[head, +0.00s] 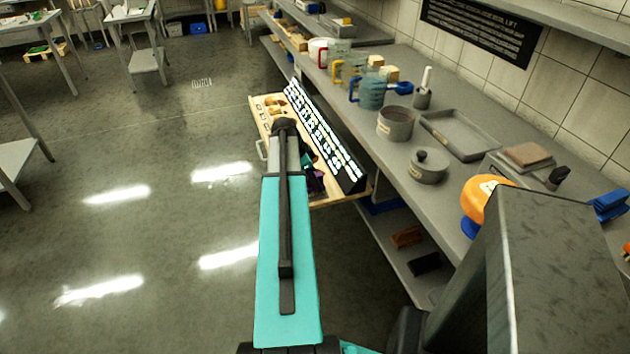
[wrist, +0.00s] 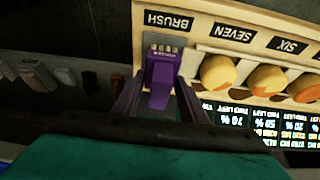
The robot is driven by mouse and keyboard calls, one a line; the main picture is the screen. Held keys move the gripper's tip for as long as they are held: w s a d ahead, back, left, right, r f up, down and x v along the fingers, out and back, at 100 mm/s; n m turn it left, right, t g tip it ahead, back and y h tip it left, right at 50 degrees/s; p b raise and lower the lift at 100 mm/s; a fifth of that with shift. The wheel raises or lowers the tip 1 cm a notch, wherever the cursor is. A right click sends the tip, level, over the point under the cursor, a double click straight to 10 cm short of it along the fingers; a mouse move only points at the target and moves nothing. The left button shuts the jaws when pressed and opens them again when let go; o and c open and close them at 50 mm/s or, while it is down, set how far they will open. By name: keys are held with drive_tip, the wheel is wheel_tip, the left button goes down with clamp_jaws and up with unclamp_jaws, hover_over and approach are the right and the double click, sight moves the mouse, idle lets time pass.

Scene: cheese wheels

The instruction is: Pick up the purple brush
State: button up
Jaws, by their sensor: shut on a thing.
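The purple brush (wrist: 162,72) is in the middle of the wrist view, at the rack place labelled BRUSH, with pale bristle tufts at its far end. My gripper (wrist: 158,92) is shut on it, one finger on each side. I cannot tell whether the brush is clear of the rack. In the head view a small purple patch (head: 316,182) shows beside my teal arm, which hides most of the gripper and brush.
The wooden rack (wrist: 205,12) holds orange-and-cream cheese wheels (wrist: 218,72) beside the brush, labelled SEVEN and SIX. A lit display board (head: 325,135) stands along it. The grey counter (head: 395,150) at right carries jugs, pots and a tray (head: 462,135). Open floor lies left.

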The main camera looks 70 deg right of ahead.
drive_tip(key=shift+r+b, duration=0.4)
drive_tip(key=shift+r, duration=0.95)
drive_tip(key=w+a+r+b, duration=0.1)
drive_tip(key=w+a, duration=0.2)
drive_tip(key=a, duration=0.4)
drive_tip(key=w+a+b, duration=0.1)
drive_tip(key=w+a, duration=0.3)
drive_tip(key=a, duration=0.3)
drive_tip(key=shift+a+r+b, duration=0.15)
drive_tip(key=shift+r+b, duration=0.2)
drive_tip(key=shift+r, duration=0.05)
drive_tip(key=shift+w, duration=0.1)
